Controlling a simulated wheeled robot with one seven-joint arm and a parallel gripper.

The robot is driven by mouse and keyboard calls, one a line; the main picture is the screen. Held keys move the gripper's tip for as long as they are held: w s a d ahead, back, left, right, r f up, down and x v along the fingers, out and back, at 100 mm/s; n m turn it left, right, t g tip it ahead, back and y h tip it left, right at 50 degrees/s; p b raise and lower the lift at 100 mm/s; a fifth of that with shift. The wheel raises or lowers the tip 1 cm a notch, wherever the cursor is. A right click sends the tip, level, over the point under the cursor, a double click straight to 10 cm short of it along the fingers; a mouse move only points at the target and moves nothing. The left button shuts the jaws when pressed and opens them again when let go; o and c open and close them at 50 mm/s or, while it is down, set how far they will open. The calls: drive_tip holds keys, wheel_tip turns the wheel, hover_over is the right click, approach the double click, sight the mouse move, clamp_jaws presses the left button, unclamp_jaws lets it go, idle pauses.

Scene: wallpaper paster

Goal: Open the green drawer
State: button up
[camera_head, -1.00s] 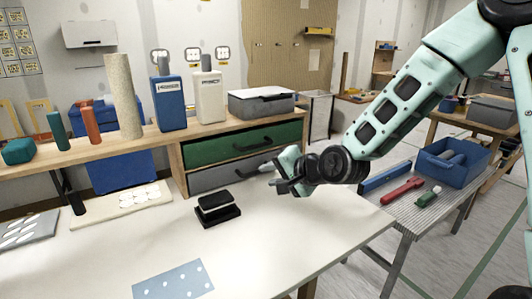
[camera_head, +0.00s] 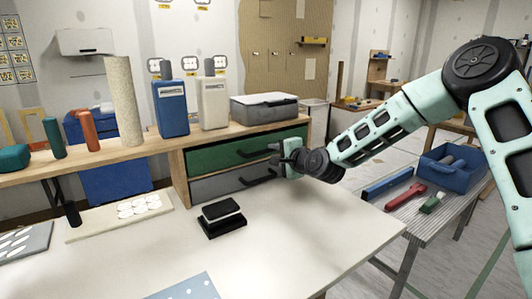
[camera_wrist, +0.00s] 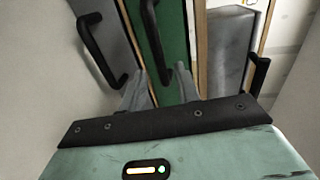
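The green drawer (camera_head: 215,157) sits in the wooden cabinet under the bench shelf, above a grey drawer (camera_head: 215,187). It appears shut, its front level with the grey one. Its black bar handle (camera_head: 248,153) is partly beside my gripper (camera_head: 274,154) at the drawer's right end. In the wrist view the green front (camera_wrist: 175,45) stands ahead, with its black handle (camera_wrist: 153,40) reaching down between the two finger lines. My gripper (camera_wrist: 160,72) is open, its fingers apart on either side of the handle's lower end. I cannot tell whether they touch it.
A grey case (camera_head: 264,107) rests on top of the cabinet. The grey drawer's handle (camera_wrist: 92,50) is left of my fingers in the wrist view. A black block (camera_head: 221,217) lies on the white table (camera_head: 300,235). A metal side table (camera_head: 440,215) holds tools and a blue bin.

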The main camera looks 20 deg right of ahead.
sight(267, 152)
drive_tip(key=x, duration=0.5)
drive_tip(key=shift+w+a, duration=0.15)
drive_tip(key=shift+w, duration=0.2)
clamp_jaws()
